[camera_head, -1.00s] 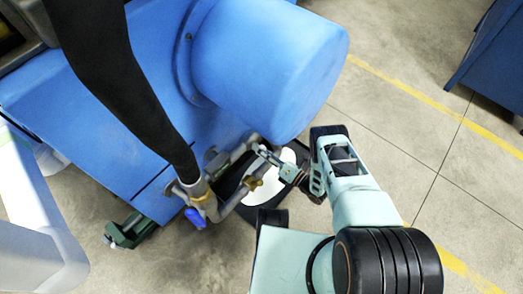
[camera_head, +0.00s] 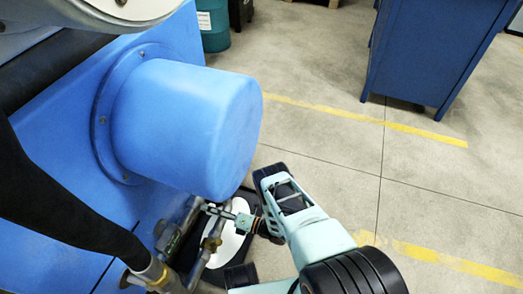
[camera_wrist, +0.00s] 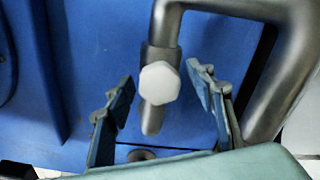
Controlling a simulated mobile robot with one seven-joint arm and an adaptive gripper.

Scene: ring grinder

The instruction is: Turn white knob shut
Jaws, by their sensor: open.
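The white knob (camera_wrist: 159,83) is a small hexagonal cap on a grey metal pipe fitting in the wrist view. My gripper (camera_wrist: 160,74) is open, with one finger to the left of the knob and one to the right. Clear gaps show on both sides, and neither finger appears to touch it. In the head view my gripper (camera_head: 212,210) is at the pipework below the big blue cylinder. I cannot make out the white knob there.
Grey pipes (camera_wrist: 285,75) bend close to the right finger in the wrist view. The blue machine (camera_head: 60,190) and its cylinder (camera_head: 190,125) stand beside my arm. A blue cabinet (camera_head: 430,50) is at the back right. Open floor lies to the right.

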